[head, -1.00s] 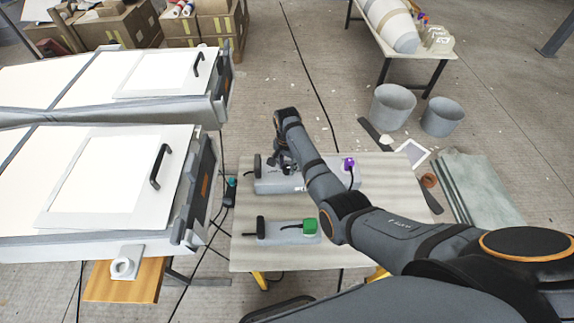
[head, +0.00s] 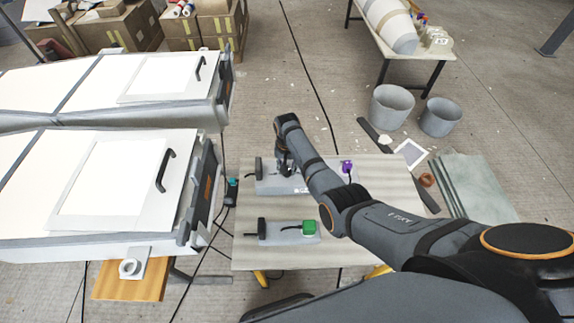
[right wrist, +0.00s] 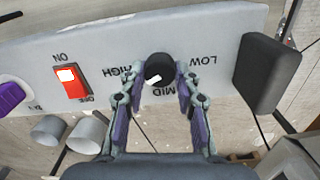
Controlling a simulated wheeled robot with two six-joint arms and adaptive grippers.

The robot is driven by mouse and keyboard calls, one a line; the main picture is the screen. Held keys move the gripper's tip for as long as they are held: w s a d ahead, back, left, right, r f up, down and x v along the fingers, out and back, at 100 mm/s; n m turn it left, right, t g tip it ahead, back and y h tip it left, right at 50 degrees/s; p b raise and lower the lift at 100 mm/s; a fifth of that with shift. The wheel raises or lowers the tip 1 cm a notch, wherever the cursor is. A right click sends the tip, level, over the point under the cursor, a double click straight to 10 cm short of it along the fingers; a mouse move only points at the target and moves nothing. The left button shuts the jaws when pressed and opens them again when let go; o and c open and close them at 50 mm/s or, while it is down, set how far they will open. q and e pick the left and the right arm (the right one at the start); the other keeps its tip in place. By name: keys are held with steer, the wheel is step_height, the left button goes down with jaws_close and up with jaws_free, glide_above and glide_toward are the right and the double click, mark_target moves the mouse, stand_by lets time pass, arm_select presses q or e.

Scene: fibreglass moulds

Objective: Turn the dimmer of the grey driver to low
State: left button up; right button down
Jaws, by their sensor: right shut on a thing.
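A light grey driver (head: 266,187) with a purple plug lies on the far part of the bench. My right gripper (right wrist: 163,85) is shut on its black dimmer knob (right wrist: 158,65), one finger on each side. In the right wrist view the labels HIGH, MID and LOW stand upside down around the knob. The knob's white mark points to the MID label, slightly toward the HIGH side. In the head view the gripper and arm cover the knob. My left gripper is not in view.
A second grey driver (head: 284,236) with a green plug lies nearer on the bench (head: 390,200). A red ON/OFF switch (right wrist: 71,81) and a purple plug (right wrist: 10,98) are left of the knob; a black block (right wrist: 266,72) is to the right. White moulds stand left of the bench.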

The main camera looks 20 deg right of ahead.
steer(key=n+p, duration=0.1)
steer(key=n, duration=0.2)
steer(key=shift+r+n, duration=0.1)
steer(key=shift+n, duration=0.2)
steer(key=n+p, duration=0.1)
steer(key=n, duration=0.2)
steer(key=shift+n, duration=0.3)
steer(key=n+p, duration=0.1)
steer(key=n, duration=0.2)
steer(key=shift+n, duration=0.4)
steer(key=n, duration=0.3)
steer(key=shift+n, duration=0.3)
steer(key=n+p, duration=0.1)
steer(key=n, duration=1.1)
steer(key=shift+n, duration=1.9)
